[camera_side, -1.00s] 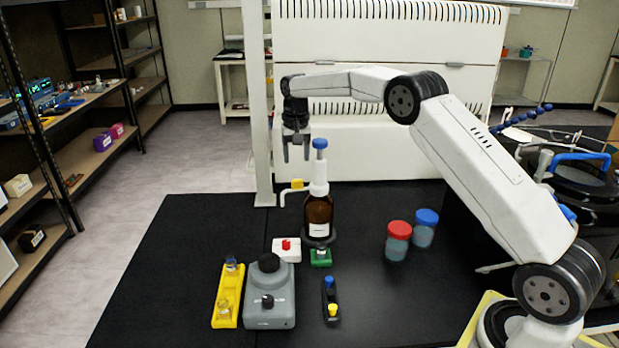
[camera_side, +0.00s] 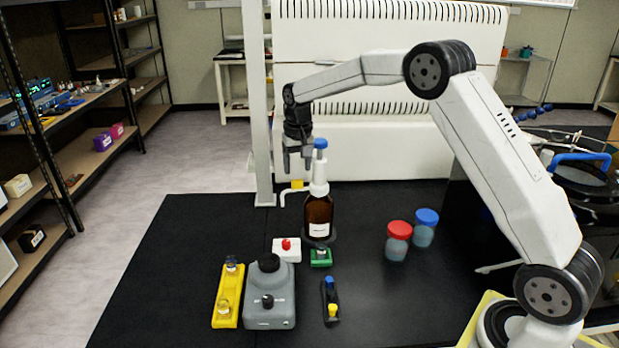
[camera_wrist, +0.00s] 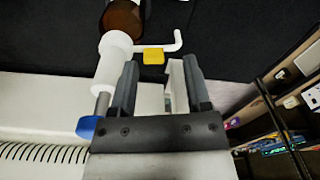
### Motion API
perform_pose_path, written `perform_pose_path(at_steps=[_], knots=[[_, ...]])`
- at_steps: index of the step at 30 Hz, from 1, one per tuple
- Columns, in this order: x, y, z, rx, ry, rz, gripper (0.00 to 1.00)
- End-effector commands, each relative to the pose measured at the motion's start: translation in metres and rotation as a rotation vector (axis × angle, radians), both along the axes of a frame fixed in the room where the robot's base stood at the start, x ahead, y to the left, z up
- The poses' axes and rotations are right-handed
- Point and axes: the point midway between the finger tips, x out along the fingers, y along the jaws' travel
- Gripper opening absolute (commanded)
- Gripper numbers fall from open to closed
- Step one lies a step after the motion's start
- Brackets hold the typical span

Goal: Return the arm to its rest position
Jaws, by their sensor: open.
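My arm reaches from the right side of the bench toward the left, with its elbow raised. My gripper (camera_side: 297,162) hangs pointing down in the side view, beside and slightly left of the blue top of the brown dispenser bottle. It is open, and nothing shows between its fingers. In the wrist view my gripper (camera_wrist: 163,85) shows two separated grey fingers. The brown bottle (camera_side: 318,212) with its white pump and spout stands upright on the bench. Its blue top (camera_wrist: 88,128) shows close to the fingers in the wrist view; whether they touch is unclear.
A pale post (camera_side: 258,110) stands left of the gripper. Red-capped (camera_side: 398,240) and blue-capped (camera_side: 424,228) jars stand right of the bottle. A grey mixer (camera_side: 269,295), a yellow rack (camera_side: 228,295) and a black rack (camera_side: 330,300) sit in front. The bench's left part is bare.

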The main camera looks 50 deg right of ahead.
Motion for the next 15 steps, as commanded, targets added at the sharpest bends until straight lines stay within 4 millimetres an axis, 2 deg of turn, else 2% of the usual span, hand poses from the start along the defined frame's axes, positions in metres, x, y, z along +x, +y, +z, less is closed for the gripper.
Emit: perform_pose_path(at_steps=[15], knots=[[-0.086,0.046,-0.010,-0.020,-0.066,0.188,0.62]])
